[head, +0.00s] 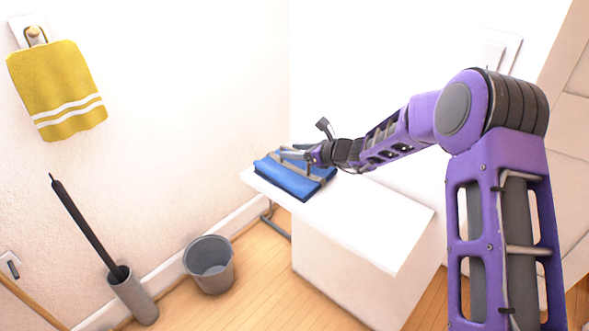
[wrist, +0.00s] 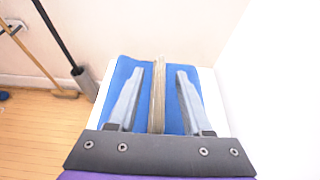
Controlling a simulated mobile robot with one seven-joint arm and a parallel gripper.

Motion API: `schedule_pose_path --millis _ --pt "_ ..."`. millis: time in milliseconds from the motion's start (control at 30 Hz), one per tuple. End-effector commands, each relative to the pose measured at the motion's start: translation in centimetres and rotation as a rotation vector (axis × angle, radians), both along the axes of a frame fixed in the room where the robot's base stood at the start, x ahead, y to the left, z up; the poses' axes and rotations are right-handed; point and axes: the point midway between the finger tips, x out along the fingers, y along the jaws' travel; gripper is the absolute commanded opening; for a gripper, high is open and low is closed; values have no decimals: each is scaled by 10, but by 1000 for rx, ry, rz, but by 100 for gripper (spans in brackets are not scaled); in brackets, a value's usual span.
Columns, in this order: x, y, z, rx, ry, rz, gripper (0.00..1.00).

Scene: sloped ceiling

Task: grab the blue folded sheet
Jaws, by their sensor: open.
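The blue folded sheet (head: 289,182) lies at the far left end of a white surface (head: 378,220), near the wall. It also shows in the wrist view (wrist: 122,72), spread under and beside my fingers. My gripper (head: 292,153) is at the sheet, with its fingers pointing across it. In the wrist view my gripper (wrist: 160,74) is open, with one grey finger on each side of a narrow tan strip (wrist: 158,95). There are gaps between the strip and both fingers. I cannot tell whether the strip is part of the sheet. The fingers hide parts of the blue.
A grey bin (head: 210,264) and a black-handled brush in a grey holder (head: 131,295) stand on the wooden floor at left. A yellow towel (head: 58,92) hangs on the wall. Walls stand close behind the white surface; its front part is bare.

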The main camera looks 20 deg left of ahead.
Motion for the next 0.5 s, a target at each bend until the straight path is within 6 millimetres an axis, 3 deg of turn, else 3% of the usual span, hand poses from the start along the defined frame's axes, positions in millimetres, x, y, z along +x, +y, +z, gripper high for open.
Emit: schedule_pose_path --millis 167,433,500 --pt "0 0 0 0 0 0 48" --pt "0 0 0 0 0 0 0" --pt "0 0 0 0 0 0 0"
